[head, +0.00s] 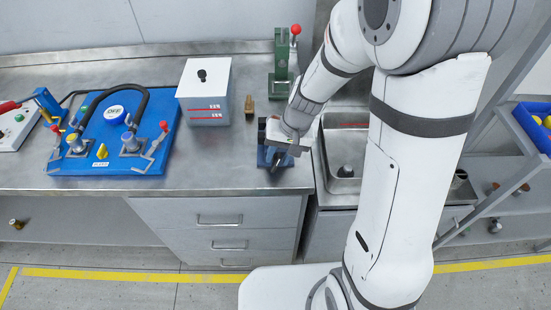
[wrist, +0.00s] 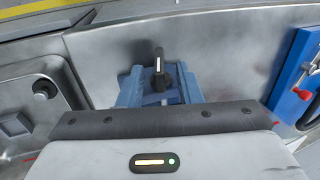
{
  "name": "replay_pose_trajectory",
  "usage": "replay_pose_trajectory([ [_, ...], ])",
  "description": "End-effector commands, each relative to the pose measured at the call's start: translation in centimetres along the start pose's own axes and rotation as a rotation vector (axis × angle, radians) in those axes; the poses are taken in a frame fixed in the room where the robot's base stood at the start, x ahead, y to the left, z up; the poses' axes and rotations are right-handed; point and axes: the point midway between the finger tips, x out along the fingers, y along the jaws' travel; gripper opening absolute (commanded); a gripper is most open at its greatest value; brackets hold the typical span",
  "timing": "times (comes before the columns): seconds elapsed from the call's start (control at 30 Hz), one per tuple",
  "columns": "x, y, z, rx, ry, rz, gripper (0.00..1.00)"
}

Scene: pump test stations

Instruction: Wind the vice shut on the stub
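The blue vice (head: 268,155) is at the front edge of the steel bench, partly hidden by my gripper (head: 283,148). In the wrist view the vice (wrist: 132,90) shows beyond my gripper's housing, with a dark handle (wrist: 158,62) bearing a white stripe at its front. My gripper is over the vice in the head view. Its fingertips are hidden in both views, so I cannot tell whether it is open or touches the handle. No stub can be made out between the jaws, as the housing covers that area.
A white box (head: 205,92) and a small brass piece (head: 249,105) stand behind the vice to the left. A green stand with a red knob (head: 295,30) is behind it. The blue pump board (head: 185,150) lies left. A steel sink (head: 345,178) is right.

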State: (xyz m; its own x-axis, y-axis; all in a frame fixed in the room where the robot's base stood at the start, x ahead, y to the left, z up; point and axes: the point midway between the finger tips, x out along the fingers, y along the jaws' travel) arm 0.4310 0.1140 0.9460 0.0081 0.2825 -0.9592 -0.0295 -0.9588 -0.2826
Motion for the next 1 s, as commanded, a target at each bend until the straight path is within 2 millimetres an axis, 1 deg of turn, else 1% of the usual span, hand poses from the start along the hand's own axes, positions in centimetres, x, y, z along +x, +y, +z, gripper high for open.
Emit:
replay_pose_trajectory([
  [0.03,0.9,0.0,0.1,0.002,-0.004,0.001,0.32],
  [0.1,1.8,0.0,0.1,0.000,-0.004,0.000,0.32],
  [0.2,2.6,0.0,0.1,0.000,-0.002,0.000,0.32],
  [0.33,3.0,0.1,0.0,0.001,0.000,0.001,0.32],
  [0.53,3.0,0.1,0.0,0.001,0.001,0.001,0.32],
  [0.57,3.0,0.1,0.0,0.001,0.001,0.001,0.30],
  [0.93,3.0,0.1,0.0,0.002,0.001,0.000,0.00],
  [1.0,3.0,0.1,0.0,0.002,0.001,0.000,0.00],
])
